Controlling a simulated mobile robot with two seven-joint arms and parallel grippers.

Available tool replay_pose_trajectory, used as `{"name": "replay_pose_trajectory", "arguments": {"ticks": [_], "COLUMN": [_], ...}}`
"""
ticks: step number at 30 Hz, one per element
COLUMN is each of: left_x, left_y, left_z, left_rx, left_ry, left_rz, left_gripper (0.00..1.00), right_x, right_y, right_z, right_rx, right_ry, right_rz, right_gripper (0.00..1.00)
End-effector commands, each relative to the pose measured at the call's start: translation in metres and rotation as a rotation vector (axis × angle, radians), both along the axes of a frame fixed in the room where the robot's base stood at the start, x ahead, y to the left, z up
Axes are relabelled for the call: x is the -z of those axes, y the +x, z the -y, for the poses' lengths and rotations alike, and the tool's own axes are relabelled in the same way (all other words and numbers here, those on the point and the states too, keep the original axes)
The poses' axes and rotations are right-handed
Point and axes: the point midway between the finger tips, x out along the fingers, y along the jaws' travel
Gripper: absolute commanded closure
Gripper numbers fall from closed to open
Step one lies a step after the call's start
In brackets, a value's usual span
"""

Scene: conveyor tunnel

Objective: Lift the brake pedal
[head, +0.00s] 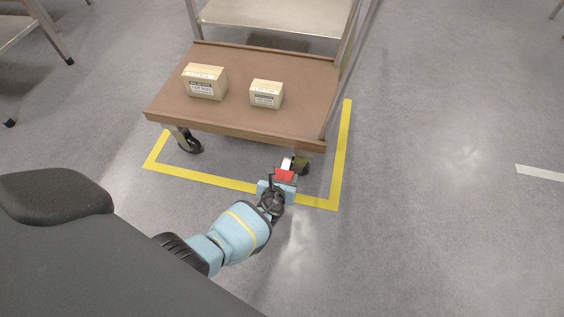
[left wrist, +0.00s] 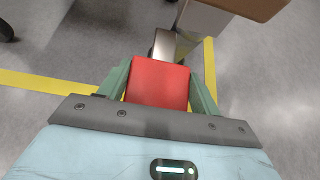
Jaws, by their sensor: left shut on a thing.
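The red brake pedal (head: 284,175) sits at the near right caster of the brown cart, low by the floor. In the left wrist view the pedal (left wrist: 158,82) fills the space between the two green fingers, with a metal bracket (left wrist: 165,45) behind it. My left gripper (head: 281,182) reaches down to the pedal and is shut on it; it also shows in the left wrist view (left wrist: 158,88). The pedal's underside is hidden. My right gripper is not in view.
The cart's brown deck (head: 240,115) carries two cardboard boxes, a larger one (head: 205,82) and a smaller one (head: 266,94). Yellow floor tape (head: 340,150) borders the cart. Grey floor to the right is clear.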

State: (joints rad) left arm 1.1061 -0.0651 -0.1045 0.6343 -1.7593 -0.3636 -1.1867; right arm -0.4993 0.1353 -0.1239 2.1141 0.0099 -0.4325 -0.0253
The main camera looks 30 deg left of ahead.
Motion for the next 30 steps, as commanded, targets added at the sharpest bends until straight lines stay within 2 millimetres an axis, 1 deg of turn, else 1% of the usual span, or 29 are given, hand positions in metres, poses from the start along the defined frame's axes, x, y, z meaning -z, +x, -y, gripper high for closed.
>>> {"name": "replay_pose_trajectory", "arguments": {"ticks": [1, 10, 17, 18, 23, 30], "left_x": [-0.0094, -0.0094, -0.0095, -0.0094, -0.0072, -0.0049], "left_y": [0.0088, 0.0088, 0.0088, 0.0088, 0.0067, 0.0045], "left_z": [-0.0022, -0.0028, -0.0032, -0.0033, -0.0025, -0.0014], "left_rx": [-0.002, -0.002, -0.002, -0.002, -0.002, -0.002], "left_ry": [0.009, 0.010, 0.010, 0.010, 0.008, 0.004], "left_rz": [0.019, 0.020, 0.020, 0.020, 0.015, 0.010], "left_gripper": [0.77, 0.77, 0.77, 0.35, 0.15, 0.15], "right_x": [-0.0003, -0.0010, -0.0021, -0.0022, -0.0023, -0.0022], "right_y": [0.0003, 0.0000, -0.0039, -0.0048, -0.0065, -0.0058], "right_z": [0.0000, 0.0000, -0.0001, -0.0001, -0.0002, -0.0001], "right_rx": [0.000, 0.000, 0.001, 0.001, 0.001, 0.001], "right_ry": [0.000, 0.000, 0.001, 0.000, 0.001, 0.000], "right_rz": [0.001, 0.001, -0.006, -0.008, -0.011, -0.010], "right_gripper": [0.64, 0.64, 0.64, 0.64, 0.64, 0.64]}}
